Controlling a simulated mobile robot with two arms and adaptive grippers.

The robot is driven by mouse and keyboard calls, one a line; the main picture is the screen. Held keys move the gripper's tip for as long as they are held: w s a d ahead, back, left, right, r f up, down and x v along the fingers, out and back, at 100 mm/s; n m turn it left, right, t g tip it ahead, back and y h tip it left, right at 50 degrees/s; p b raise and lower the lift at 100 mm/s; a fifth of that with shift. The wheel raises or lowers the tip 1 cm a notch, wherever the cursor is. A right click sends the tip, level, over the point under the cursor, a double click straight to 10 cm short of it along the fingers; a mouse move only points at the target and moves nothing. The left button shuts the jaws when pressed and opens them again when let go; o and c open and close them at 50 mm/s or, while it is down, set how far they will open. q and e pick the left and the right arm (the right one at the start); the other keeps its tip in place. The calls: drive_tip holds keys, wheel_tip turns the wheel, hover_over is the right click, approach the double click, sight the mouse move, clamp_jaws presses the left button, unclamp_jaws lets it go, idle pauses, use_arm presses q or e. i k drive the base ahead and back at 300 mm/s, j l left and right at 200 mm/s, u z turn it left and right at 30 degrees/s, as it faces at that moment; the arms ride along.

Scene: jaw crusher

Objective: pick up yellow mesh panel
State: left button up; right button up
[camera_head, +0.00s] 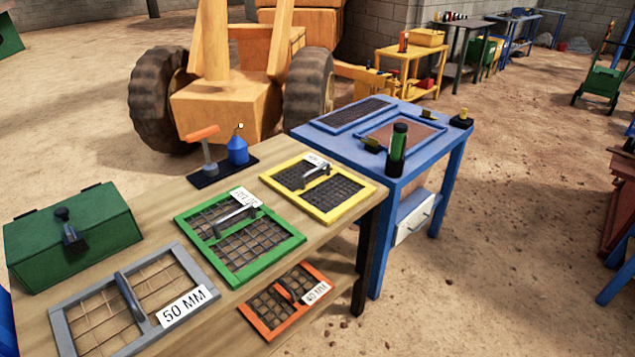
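The yellow mesh panel (352,210) lies flat at the right end of the wooden table (160,190). It has a yellow frame, dark mesh, a handle across its middle and a white label whose text is too small to read. The green mesh panel (253,274) lies just left of it, with a handle and a label. Neither of my grippers shows in the head view.
A grey "50 MM" panel (67,328), a green box (95,235) and a blue oil can (238,150) share the table. An orange panel (267,327) sits lower. A blue workbench (402,178) stands behind right. Open dirt ground lies right.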

sight(366, 190)
drive_tip(key=i+l+u, duration=0.1)
drive_tip(key=u, duration=0.35)
drive_tip(key=i+l+u, duration=0.1)
drive_tip(key=l+u, duration=0.15)
drive_tip(key=u, duration=0.2)
drive_tip(key=l+u, duration=0.2)
drive_tip(key=u, duration=0.3)
drive_tip(key=i+l, duration=0.05)
